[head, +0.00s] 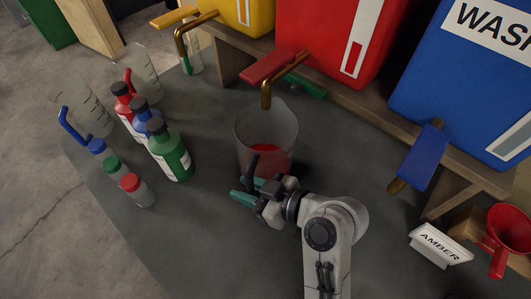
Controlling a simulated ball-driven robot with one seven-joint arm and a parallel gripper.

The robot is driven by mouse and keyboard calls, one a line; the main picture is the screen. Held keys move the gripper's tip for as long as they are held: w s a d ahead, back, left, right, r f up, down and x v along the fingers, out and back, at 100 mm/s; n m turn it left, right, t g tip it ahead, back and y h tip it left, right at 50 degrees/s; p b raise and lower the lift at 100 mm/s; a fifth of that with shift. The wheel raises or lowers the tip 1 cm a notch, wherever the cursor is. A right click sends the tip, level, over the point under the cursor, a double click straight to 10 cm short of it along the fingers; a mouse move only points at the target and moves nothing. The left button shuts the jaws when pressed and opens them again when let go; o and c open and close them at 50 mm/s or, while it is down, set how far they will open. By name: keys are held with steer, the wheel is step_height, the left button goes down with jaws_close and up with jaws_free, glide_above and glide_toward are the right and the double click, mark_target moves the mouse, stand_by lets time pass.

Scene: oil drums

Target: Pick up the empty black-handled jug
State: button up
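A clear jug (265,128) stands on the dark table in the middle, below the brass tap of the red drum. Its lower part shows red, which looks like liquid inside. A black handle (252,165) shows on its near side. My gripper (254,191), with teal fingertips, is at the near side of this jug, low by the handle. The fingers partly overlap the handle in the picture. I cannot tell whether they are closed on it. The arm hides part of the jug's base.
A blue-handled jug (88,112), a red-handled jug (142,68) and a green-marked clear vessel (193,58) stand left. Bottles (170,155) and small capped jars (137,190) stand between. Yellow, red (330,35) and blue drums line the back shelf. An AMBER sign (440,245) and red funnel (505,235) are right.

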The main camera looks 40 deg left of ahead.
steer(key=shift+s+a+f, duration=0.1)
steer(key=shift+a+f, duration=0.1)
steer(key=shift+a, duration=0.2)
jaws_close()
steer(key=shift+r, duration=0.1)
stand_by(1.1)
